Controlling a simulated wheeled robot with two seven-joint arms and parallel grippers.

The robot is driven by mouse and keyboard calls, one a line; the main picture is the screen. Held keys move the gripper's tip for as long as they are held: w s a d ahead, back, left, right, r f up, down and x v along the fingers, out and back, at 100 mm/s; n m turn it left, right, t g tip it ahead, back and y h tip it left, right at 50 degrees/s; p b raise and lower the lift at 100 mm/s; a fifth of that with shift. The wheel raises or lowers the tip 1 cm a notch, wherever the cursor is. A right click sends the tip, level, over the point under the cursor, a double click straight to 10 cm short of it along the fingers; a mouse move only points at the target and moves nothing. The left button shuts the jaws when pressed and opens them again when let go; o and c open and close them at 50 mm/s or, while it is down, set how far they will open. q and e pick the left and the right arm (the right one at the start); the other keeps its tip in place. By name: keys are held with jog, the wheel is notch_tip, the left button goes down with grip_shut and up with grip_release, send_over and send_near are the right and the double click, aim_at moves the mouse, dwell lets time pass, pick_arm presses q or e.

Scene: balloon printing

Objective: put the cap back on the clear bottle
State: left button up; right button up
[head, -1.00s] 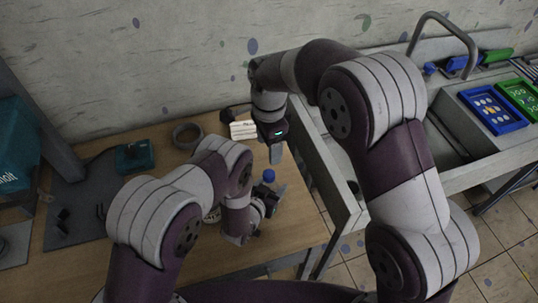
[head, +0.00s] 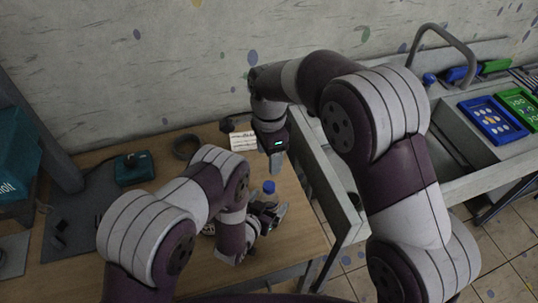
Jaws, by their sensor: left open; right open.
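A small blue cap (head: 269,187) shows at the right part of the wooden table in the head view. The clear bottle cannot be made out, so I cannot tell whether the cap sits on it. My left gripper (head: 272,211) is open, low over the table, just in front of the cap. My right gripper (head: 276,165) points down from above, a little behind and above the cap. It is open, with nothing visible in its fingers, which are seen nearly edge-on.
A white box (head: 243,141) and a grey ring (head: 187,147) lie at the table's back. A teal device (head: 134,169) sits on the left. A sink counter (head: 468,150) with blue and green trays (head: 493,120) is to the right.

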pick_arm(q)
jog(key=b+v, duration=0.1)
jog(key=v, duration=0.9)
jog(key=shift+a, duration=0.1)
